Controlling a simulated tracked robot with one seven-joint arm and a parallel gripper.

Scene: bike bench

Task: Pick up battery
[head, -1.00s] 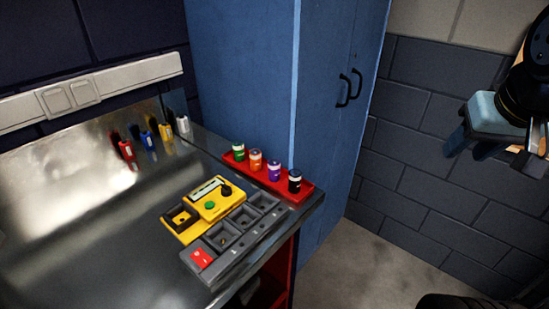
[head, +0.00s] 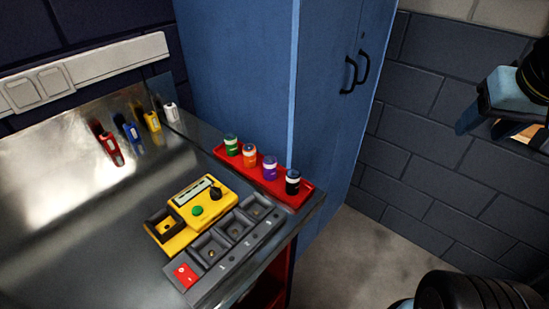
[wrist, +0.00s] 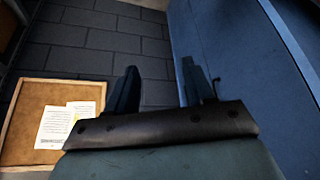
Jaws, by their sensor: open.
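Several batteries stand upright in a row on a red tray (head: 303,197) at the bench's right back edge. They are a green one (head: 231,146), an orange one (head: 250,156), a purple one (head: 269,168) and a black one (head: 292,182). My gripper (wrist: 156,90) is open and empty in the wrist view, its two fingers apart. In the head view part of it shows at the right edge, well away from the batteries and beside the grey wall. No battery shows in the wrist view.
A yellow tester (head: 202,203) with a green button and an empty bay sits on the metal bench (head: 60,235). Before it is a grey charger (head: 235,250) with empty slots and a red switch. Several coloured markers (head: 131,133) stand behind. A blue cabinet (head: 235,70) rises behind the tray.

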